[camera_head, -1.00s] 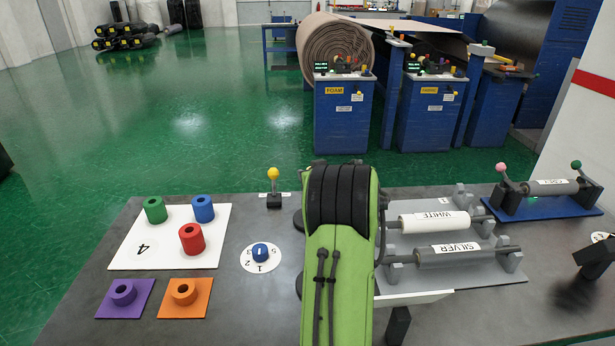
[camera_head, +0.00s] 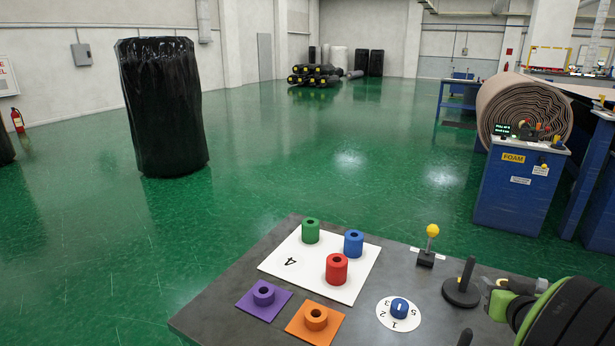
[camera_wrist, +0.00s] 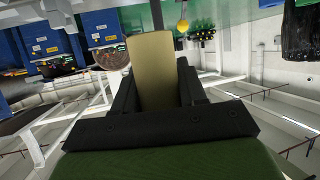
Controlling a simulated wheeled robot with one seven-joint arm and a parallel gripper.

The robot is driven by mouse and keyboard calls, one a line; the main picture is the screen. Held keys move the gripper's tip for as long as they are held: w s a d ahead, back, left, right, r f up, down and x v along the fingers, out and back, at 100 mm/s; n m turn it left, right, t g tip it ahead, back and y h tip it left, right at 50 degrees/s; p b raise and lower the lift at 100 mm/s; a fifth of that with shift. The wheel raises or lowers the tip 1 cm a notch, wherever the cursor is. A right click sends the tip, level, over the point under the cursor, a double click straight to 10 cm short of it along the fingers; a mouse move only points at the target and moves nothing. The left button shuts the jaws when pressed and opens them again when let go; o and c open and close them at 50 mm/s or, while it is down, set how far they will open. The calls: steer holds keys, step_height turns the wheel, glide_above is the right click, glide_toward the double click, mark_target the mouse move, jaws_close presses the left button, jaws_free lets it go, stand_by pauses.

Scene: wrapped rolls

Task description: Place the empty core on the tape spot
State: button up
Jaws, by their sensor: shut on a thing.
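In the wrist view my gripper (camera_wrist: 156,72) has its two dark fingers on either side of a tan, cardboard-coloured piece, which looks like the empty core (camera_wrist: 152,58). The fingers are shut on it, and it points away from the wrist, held up off any surface. In the head view only green and black parts of my arm show at the lower right corner; I cannot make out the core there. I cannot pick out a tape spot in either view.
The grey table (camera_head: 225,315) holds a white board (camera_head: 345,290) with green, blue and red cylinders, purple (camera_head: 252,305) and orange (camera_head: 303,333) squares, a blue knob (camera_head: 399,308) and a yellow-topped lever (camera_head: 432,232). A black-wrapped roll (camera_head: 163,110) stands on the open green floor.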

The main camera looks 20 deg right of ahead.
steer(key=shift+w+a, duration=0.1)
steer(key=shift+w, duration=0.05)
steer(key=w+a+n+t+y+p, duration=0.1)
steer(key=w+a+n+y+p, duration=0.15)
steer(key=w+a, duration=0.85)
steer(key=w+a+n+t+y+p, duration=0.15)
steer(key=w+a+p, duration=0.25)
steer(key=w+a, duration=0.7)
steer(key=a+n+y+p, duration=0.1)
steer(key=a+n+y, duration=0.1)
steer(key=a, duration=1.3)
steer(key=shift+s+a+n+y+p, duration=0.15)
steer(key=shift+s+n+y+p, duration=0.2)
steer(key=shift+y, duration=0.45)
steer(key=s+d+f+m+g+h+b, duration=0.1)
steer(key=s+d+m+h+b, duration=0.35)
steer(key=d, duration=1.05)
steer(key=s+d+f+m+g+h+b, duration=0.15)
steer(key=s+d, duration=0.55)
steer(key=d, duration=0.8)
steer(key=s+d+r+h+b, duration=0.1)
steer(key=s+d+r+b, duration=0.1)
steer(key=s+d, duration=0.5)
steer(key=s, duration=0.3)
steer(key=shift+d+r+m+h, duration=0.25)
steer(key=shift+r+m+h, duration=0.05)
steer(key=shift+m, duration=0.05)
